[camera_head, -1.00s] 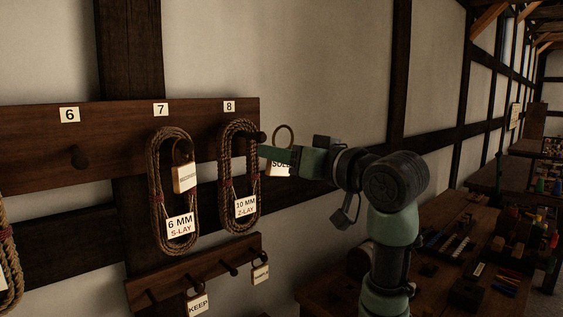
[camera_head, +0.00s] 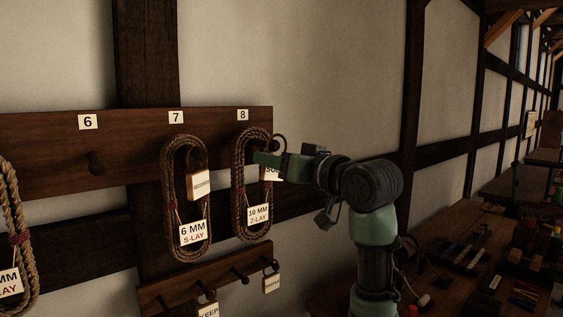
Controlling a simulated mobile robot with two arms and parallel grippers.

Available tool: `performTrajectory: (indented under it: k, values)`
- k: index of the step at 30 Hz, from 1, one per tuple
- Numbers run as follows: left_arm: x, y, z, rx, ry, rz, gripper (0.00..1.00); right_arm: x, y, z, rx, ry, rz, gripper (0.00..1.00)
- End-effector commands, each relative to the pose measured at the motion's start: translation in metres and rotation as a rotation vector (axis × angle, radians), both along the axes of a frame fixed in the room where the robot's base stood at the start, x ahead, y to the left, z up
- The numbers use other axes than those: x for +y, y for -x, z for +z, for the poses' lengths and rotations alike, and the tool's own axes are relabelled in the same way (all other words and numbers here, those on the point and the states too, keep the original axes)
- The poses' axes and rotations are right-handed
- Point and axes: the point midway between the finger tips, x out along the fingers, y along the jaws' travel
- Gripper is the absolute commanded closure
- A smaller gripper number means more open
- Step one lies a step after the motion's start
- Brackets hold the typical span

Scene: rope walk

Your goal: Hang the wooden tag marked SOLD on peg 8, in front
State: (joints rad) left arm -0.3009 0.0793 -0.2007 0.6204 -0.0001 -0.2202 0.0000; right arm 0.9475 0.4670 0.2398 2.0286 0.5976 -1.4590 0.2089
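The SOLD tag (camera_head: 271,174) is pale wood with dark lettering and a ring at its top. My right gripper (camera_head: 262,159) is shut on it and hides part of it. The tag's ring overlaps the end of peg 8 in the picture; I cannot tell whether it is around the peg. Peg 8 is under the number 8 label (camera_head: 243,115) and is mostly hidden. A rope coil (camera_head: 238,190) with a 10 MM Z-LAY card (camera_head: 258,215) hangs there, behind my gripper. My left gripper is not in view.
Beside it hangs a 6 MM S-LAY coil (camera_head: 167,190) with a wooden tag (camera_head: 199,184) on peg 7. Peg 6 (camera_head: 96,163) is bare. A lower rail (camera_head: 160,287) holds a KEEP tag (camera_head: 208,309) and another tag (camera_head: 271,283). A cluttered bench stands right.

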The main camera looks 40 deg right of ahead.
Motion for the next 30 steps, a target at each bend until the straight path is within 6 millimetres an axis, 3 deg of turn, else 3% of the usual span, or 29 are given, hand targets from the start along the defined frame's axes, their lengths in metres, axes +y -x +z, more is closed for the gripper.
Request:
performTrajectory:
  k: [15, 30]
  values:
    - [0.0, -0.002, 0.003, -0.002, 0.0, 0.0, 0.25, 0.002, -0.03, -0.005, 0.003, 0.0, 0.001, 0.89]
    - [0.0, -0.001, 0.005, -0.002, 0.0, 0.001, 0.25, 0.003, -0.037, -0.01, 0.001, 0.0, 0.0, 0.89]
